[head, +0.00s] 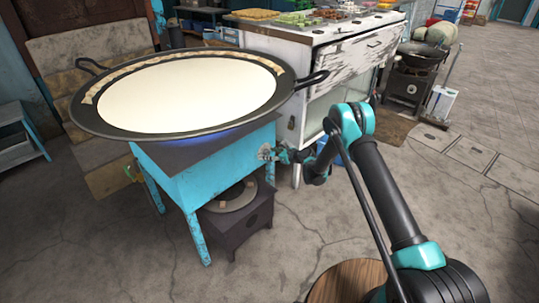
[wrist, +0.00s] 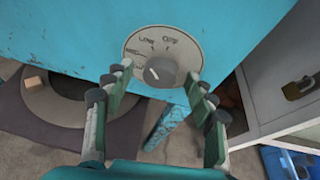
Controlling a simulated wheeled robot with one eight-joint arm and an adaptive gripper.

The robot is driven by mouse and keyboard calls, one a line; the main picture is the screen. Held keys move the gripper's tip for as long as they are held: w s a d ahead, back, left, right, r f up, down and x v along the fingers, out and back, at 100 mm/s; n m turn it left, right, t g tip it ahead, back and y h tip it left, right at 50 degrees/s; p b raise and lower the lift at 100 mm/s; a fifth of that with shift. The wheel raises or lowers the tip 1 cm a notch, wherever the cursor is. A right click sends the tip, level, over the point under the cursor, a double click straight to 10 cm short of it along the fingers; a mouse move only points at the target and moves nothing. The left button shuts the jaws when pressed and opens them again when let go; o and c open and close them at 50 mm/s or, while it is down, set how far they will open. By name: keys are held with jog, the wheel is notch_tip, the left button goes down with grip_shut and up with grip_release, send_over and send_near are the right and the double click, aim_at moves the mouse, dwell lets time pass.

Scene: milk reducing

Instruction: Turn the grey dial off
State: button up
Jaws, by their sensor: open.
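The grey dial (wrist: 161,72) sits on a pale round plate with printed lettering, on the front of the turquoise stove stand (wrist: 70,30). A short light mark shows on the dial's face; I cannot tell for certain which setting it points to. My gripper (wrist: 158,80) is open, with one finger on each side of the dial. I cannot tell whether either finger touches it. In the head view my gripper (head: 279,154) reaches the stand's right side, where the dial (head: 265,152) shows small and partly hidden. A blue glow (head: 200,139) shows under the pan.
A wide pan of white milk (head: 185,92) rests on the stand, its handle (head: 312,79) sticking out above my gripper. A dark low burner (head: 238,212) stands beneath. A worn white cabinet (wrist: 285,75) is close on the right. The floor in front is mostly clear.

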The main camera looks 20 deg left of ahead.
jog(key=shift+a+f, duration=0.1)
jog(key=shift+a, duration=0.15)
jog(key=c, duration=1.1)
jog(key=shift+c, duration=0.2)
jog(key=shift+w, duration=0.1)
jog(key=shift+w+d+m+g+y, duration=0.1)
jog(key=shift+m+g+y, duration=0.2)
jog(key=shift+m+g, duration=0.5)
jog(key=shift+f+m+g+y, duration=0.15)
jog(key=shift+m+g+y, duration=0.6)
jog(key=shift+m, duration=1.15)
